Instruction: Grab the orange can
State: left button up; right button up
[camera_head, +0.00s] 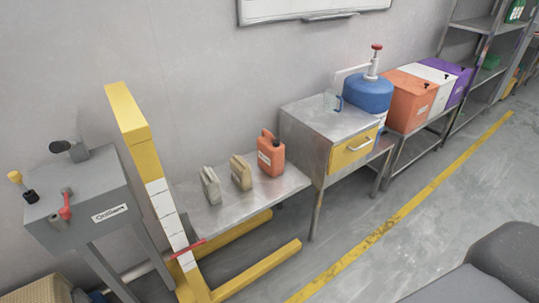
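The orange can (272,157) stands upright on a low metal table (220,213) near the wall, at the table's right end. It has a handle on top and a pale label on its front. A tan can (241,173) stands to its left, and a grey-beige can (210,186) stands further left. The cans stand apart from each other. Neither of my grippers is in view, and nothing touches the orange can.
A yellow frame (143,155) with floor legs stands left of the low table, beside a grey control box (80,200). A metal cabinet (310,138) with a blue jug (368,94) stands right.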

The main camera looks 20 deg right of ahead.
aim_at(271, 150)
jog(key=i+l+z, duration=0.15)
jog(key=i+l, duration=0.4)
jog(key=l, duration=0.2)
jog(key=i+l+z, duration=0.1)
jog(key=i+l, duration=0.45)
jog(key=l, duration=0.15)
